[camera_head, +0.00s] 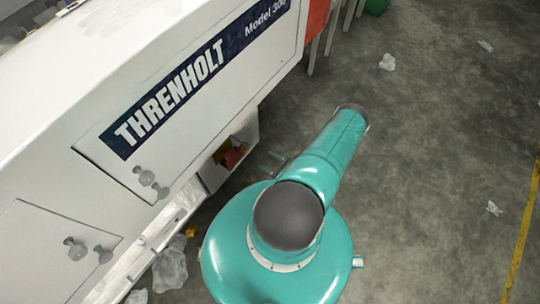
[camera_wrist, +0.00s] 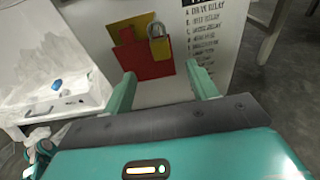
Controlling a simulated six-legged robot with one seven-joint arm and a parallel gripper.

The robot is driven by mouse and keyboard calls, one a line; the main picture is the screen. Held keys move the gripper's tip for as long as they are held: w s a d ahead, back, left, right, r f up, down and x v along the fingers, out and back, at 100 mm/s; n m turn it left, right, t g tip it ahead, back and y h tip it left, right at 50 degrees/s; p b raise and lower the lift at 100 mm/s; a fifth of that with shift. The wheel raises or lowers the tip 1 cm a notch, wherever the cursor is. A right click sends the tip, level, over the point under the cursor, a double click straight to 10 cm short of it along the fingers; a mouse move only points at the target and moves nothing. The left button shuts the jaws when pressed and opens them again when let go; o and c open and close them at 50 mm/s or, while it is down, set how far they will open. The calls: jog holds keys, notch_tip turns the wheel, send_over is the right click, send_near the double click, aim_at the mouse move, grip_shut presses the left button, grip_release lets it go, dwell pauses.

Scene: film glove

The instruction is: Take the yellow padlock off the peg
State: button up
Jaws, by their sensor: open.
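The yellow padlock (camera_wrist: 160,46), with a grey shackle, hangs against a red and yellow board (camera_wrist: 128,60) on a pale panel in the wrist view. The peg itself is too small to make out. My gripper (camera_wrist: 160,78) is open, with its two teal fingers apart below the padlock in the picture and nothing between them. How far the fingertips are from the padlock is hard to tell. In the head view my teal arm reaches away past the machine, and neither the padlock nor the gripper can be made out clearly there.
A large white machine (camera_head: 75,120) marked THRENHOLT fills the left of the head view. Printed text (camera_wrist: 205,42) runs down the panel right of the padlock. Crumpled plastic (camera_head: 170,268) lies by the machine's base. The concrete floor (camera_head: 430,150) at right is mostly clear.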

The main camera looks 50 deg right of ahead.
aim_at(247, 148)
jog(key=w, duration=0.3)
jog(key=w+f, duration=0.1)
jog(key=w, duration=0.7)
jog(key=shift+w+a+f, duration=0.15)
jog(key=shift+w+f, duration=0.1)
jog(key=shift+f, duration=0.1)
jog(key=c, duration=1.2)
jog(key=shift+o, duration=0.2)
jog(key=shift+r, duration=0.1)
jog(key=shift+r, duration=0.3)
jog(key=s, duration=0.7)
jog(key=shift+s, duration=0.25)
